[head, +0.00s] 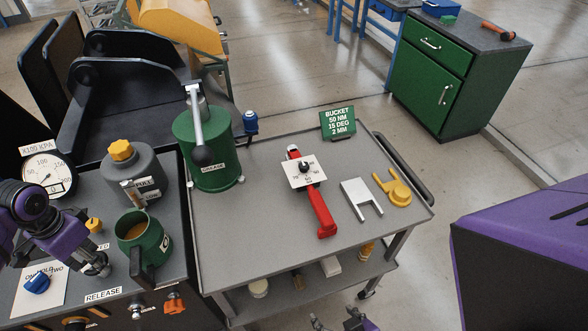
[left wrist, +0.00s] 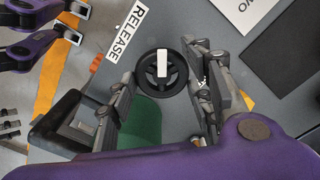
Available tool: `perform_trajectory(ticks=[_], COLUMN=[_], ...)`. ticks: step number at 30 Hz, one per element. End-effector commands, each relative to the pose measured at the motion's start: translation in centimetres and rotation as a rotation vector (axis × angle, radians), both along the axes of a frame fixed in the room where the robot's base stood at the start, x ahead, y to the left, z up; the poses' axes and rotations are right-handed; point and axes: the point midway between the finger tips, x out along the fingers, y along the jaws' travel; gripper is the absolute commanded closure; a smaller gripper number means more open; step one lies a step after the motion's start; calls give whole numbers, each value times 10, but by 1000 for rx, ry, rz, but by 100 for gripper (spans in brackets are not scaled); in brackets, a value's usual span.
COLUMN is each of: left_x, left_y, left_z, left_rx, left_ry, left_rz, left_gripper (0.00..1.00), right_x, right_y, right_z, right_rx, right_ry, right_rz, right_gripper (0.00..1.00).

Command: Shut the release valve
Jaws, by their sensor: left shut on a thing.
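The release valve is a black spoked handwheel (left wrist: 149,82) with a white bar across it, beside the RELEASE label (left wrist: 127,33) in the left wrist view. My left gripper (left wrist: 168,80) has its fingers on either side of the wheel and is shut on it. In the head view my left gripper (head: 99,267) is low over the dark bench, just above the RELEASE label (head: 103,295), and hides the wheel. My right gripper (head: 336,320) shows at the bottom edge, its fingertips apart and empty.
A green mug (head: 155,244) with a black handle stands close right of my left gripper. A grey can (head: 132,170), gauge (head: 46,172) and blue knob (head: 37,283) are nearby. The grey cart (head: 250,240) to the right carries a green grease pot (head: 203,135) and a red-handled tool (head: 319,210).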

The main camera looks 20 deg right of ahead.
Motion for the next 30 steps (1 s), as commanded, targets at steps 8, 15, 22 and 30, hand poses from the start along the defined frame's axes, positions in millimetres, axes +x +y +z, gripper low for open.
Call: perform_trajectory(ticks=[8,15,22,30], left_x=[-3,-4,-4,-4], left_y=[-2,-1,0,2], left_z=[-3,-3,-4,-5], left_rx=[-4,-5,-6,-5], left_ry=[6,8,8,10], left_rz=[-264,-492,-711,-967], left_gripper=[79,79,79,79], right_x=[2,1,-2,-5], right_y=[2,3,3,1], right_z=[0,-1,-4,-7], right_rx=[4,6,6,3], right_ry=[-2,2,7,12], right_rz=[-2,-4,-4,-5], right_gripper=[33,33,33,33])
